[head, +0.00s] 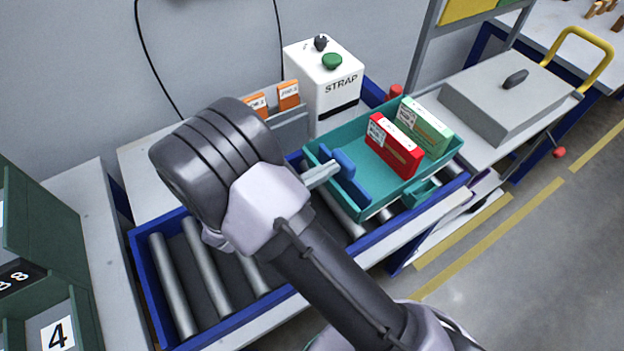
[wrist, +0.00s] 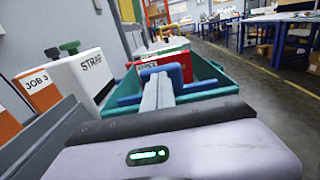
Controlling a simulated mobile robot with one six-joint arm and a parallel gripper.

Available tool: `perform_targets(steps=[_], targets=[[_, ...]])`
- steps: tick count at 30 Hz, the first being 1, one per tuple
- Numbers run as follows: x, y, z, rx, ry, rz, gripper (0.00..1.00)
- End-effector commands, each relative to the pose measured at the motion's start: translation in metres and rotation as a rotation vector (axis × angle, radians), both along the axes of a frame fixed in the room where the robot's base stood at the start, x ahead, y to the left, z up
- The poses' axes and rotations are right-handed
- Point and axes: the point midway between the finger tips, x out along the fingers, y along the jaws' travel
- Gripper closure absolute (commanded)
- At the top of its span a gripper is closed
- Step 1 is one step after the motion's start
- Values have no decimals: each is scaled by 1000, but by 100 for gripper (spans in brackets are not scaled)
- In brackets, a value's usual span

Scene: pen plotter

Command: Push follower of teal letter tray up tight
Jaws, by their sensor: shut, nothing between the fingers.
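The teal letter tray (head: 327,152) sits on a roller conveyor; it also shows in the wrist view (wrist: 212,108). Its blue follower (head: 352,190) stands near the left end, with a raised blue handle on it; the follower is also in the wrist view (wrist: 200,88). A red box (head: 397,150) and a green-and-white box (head: 428,127) stand upright toward the right, with bare tray floor between follower and red box. My gripper (head: 330,172) is shut and empty, its tips at the follower's left side. I cannot tell whether they touch it.
A white STRAP machine (head: 322,82) with a green button stands behind the tray. Orange cards (head: 288,96) stand in a grey holder beside it. The blue conveyor frame (head: 215,323) has bare rollers at left. A grey lidded case (head: 508,95) lies at right.

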Motion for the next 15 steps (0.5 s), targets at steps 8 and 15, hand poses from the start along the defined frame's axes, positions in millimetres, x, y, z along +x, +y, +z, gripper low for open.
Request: perform_targets(steps=[8,15], targets=[[1,-2,1,0,0,1,100],[15,-20,4,-2,1,-2,100]])
